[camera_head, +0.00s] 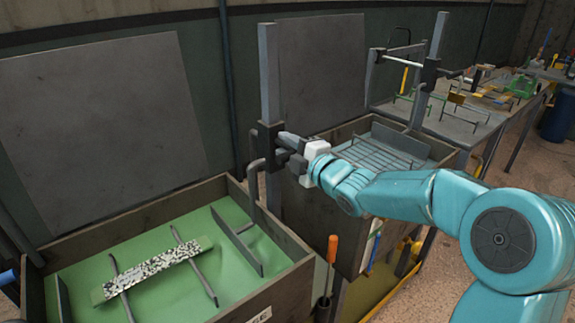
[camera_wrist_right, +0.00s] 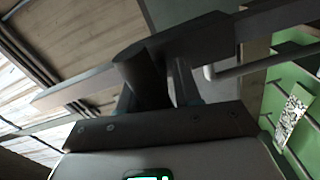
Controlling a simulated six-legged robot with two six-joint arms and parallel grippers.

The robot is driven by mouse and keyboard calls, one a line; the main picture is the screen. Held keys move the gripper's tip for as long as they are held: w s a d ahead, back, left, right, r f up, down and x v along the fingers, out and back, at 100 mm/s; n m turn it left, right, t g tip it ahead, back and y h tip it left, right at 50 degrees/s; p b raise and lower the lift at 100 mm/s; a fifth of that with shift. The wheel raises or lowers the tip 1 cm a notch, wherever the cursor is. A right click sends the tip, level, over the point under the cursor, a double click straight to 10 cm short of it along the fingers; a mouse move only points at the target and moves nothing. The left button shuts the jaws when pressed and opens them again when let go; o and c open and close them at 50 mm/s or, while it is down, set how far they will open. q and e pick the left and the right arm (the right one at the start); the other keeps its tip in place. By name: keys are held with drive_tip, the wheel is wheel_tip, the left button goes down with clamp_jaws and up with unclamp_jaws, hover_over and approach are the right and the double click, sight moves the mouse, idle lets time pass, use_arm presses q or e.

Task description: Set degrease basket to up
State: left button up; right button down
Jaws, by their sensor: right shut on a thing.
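The left tank (camera_head: 285,285) holds green liquid (camera_head: 190,285). A basket of grey bars (camera_head: 195,265) sits low in it, carrying a speckled strip (camera_head: 155,268). A bent grey rod (camera_head: 252,190) rises from the basket to a black sliding block (camera_head: 268,133) on an upright grey post (camera_head: 268,75). The tank's label is partly cut off, ending in "SE". My right gripper (camera_head: 285,145) is at the block, shut on its dark handle (camera_wrist_right: 140,75); its fingertips are partly hidden in the head view. The speckled strip also shows in the right wrist view (camera_wrist_right: 293,113).
A second tank with a wire basket (camera_head: 375,155) stands behind my right arm, with its own post (camera_head: 437,60) and block. An orange-handled tool (camera_head: 331,250) stands between the tanks. A cluttered workbench (camera_head: 455,120) is at the back right. Grey panels (camera_head: 100,130) stand behind the tanks.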

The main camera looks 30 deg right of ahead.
wheel_tip(320, 180, up, 6)
drive_tip(key=shift+f+p, duration=0.1)
drive_tip(key=shift+p, duration=0.65)
drive_tip(key=c, duration=0.9)
unclamp_jaws()
drive_tip(key=shift+s+f, duration=0.1)
drive_tip(key=shift+s+d, duration=0.1)
drive_tip(key=shift+s, duration=0.25)
drive_tip(key=s, duration=0.5)
drive_tip(key=s+b, duration=0.1)
drive_tip(key=s, duration=0.4)
drive_tip(key=s+d+b, duration=0.1)
drive_tip(key=s, duration=0.4)
drive_tip(key=shift+s, duration=0.25)
